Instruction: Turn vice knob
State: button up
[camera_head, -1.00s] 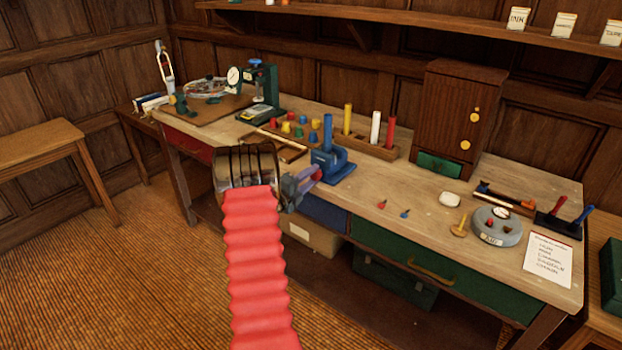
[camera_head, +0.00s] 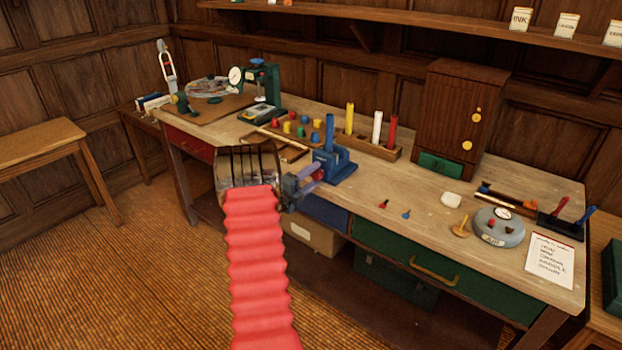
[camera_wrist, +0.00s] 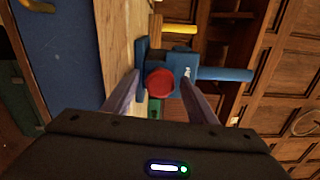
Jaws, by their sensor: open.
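The blue vice (camera_head: 338,165) stands at the front edge of the workbench, with a blue bar rising from it. Its red knob (camera_wrist: 160,83) shows as a round face in the wrist view, with the vice body (camera_wrist: 183,62) behind it. My gripper (camera_head: 311,178) is at the front of the vice in the head view. In the wrist view my gripper (camera_wrist: 163,88) is open, with one finger on each side of the red knob. I cannot tell whether either finger touches it.
The workbench (camera_head: 390,180) has a rack with yellow, white and red cylinders (camera_head: 377,130) behind the vice. Small red and blue pieces (camera_head: 406,213) lie to the right. A green drawer (camera_head: 430,270) with a handle is below the bench top.

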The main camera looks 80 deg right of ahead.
jog(key=shift+s+a+f, duration=0.1)
jog(key=v, duration=1.3)
jog(key=shift+w+a, duration=0.25)
jog(key=shift+w, duration=0.05)
dwell(0.5)
